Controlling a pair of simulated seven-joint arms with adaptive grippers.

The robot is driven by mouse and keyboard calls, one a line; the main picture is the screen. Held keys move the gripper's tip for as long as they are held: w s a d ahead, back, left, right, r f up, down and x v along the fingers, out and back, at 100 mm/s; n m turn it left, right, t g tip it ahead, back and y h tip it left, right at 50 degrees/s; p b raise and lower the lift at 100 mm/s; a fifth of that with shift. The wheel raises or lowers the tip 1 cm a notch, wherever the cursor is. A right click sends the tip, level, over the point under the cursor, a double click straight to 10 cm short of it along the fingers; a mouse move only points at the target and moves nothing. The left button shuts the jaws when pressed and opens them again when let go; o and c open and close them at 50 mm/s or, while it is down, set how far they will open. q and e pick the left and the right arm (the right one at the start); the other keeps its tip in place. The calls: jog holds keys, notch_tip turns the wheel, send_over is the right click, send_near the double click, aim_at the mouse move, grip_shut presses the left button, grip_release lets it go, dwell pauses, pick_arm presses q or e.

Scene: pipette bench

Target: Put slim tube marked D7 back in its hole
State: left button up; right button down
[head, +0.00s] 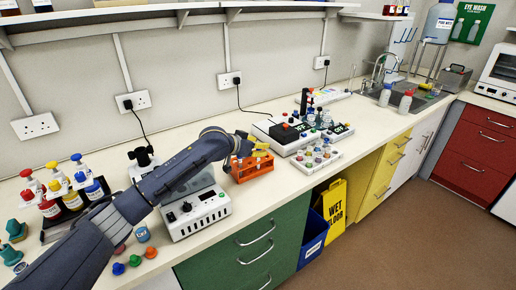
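My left arm reaches in from the left, and its gripper (248,146) is above the orange rack (254,168) near the middle of the bench. The gripper is small and partly turned away, so its fingers cannot be made out clearly. A small yellow piece (261,147) shows at its tip; I cannot tell whether it is part of a tube or of the gripper. No D7 marking is readable, and the rack's holes are partly hidden by the gripper. A white block with several coloured caps (318,168) sits right of the rack. My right gripper is not in view.
A white bench device (198,216) stands under my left arm. Black-topped devices (283,132) stand behind the white block. Bottles with red, yellow and blue caps (72,203) and loose coloured caps (134,261) are at left. Clear worktop (375,122) lies toward the sink.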

pick_arm(q)
notch_tip(320, 180, up, 9)
jog(key=shift+r, duration=0.15)
dwell(0.4)
